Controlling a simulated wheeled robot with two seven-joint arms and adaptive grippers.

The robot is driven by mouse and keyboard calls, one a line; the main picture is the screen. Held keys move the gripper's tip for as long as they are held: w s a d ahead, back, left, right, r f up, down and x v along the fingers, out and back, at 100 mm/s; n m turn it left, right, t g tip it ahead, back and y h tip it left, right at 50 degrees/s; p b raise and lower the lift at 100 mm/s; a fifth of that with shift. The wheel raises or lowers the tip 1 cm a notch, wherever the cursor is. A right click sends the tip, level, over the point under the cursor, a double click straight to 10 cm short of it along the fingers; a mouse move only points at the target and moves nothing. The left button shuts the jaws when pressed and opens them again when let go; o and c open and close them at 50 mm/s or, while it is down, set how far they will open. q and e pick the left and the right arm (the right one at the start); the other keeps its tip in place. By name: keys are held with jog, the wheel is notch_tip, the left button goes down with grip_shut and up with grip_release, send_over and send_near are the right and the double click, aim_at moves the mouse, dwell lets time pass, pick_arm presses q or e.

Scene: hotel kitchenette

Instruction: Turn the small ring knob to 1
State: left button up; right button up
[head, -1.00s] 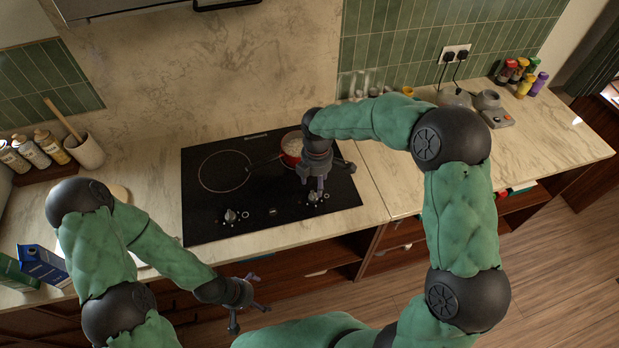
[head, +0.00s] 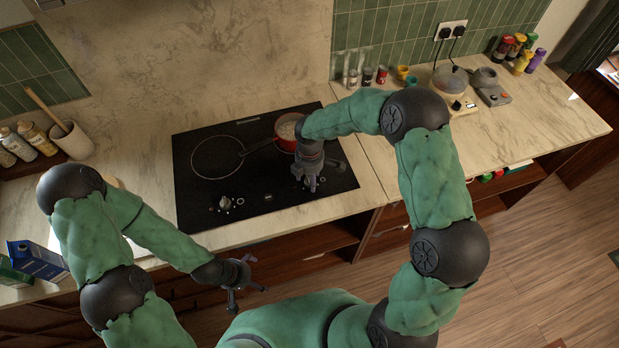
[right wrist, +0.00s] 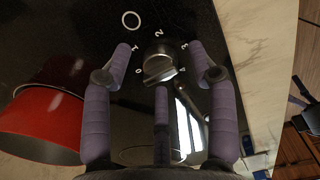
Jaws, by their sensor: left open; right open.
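The small ring knob (right wrist: 159,68) is a round metallic knob with a raised grip bar, on the black hob (head: 192,168). White marks 0, 1, 2, 3 and 4 surround it, with a ring symbol (right wrist: 131,20) nearby. I cannot tell surely which mark it points to. My right gripper (right wrist: 163,72) is open above the knob, its fingers spread around it with gaps at the sides. In the head view my right gripper (head: 311,182) mostly hides this knob. My left gripper (head: 242,287) is open and empty in front of the counter.
A red pot (head: 286,131) stands on the hob beside my right gripper, its dark handle pointing left. Another knob (head: 225,203) is at the hob's front left. Bottles (head: 36,138) and cartons (head: 37,260) stand at left. Counter right of the hob is mostly clear.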

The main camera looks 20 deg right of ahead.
jog(key=shift+f, duration=0.2)
jog(key=shift+c, duration=0.3)
jog(key=c, duration=1.1)
jog(key=shift+m, duration=0.3)
jog(key=m+b, duration=0.2)
jog(key=m, duration=0.3)
jog(key=shift+f+b, duration=0.1)
jog(key=shift+b, duration=0.25)
jog(key=m+b, duration=0.2)
jog(key=m, duration=0.4)
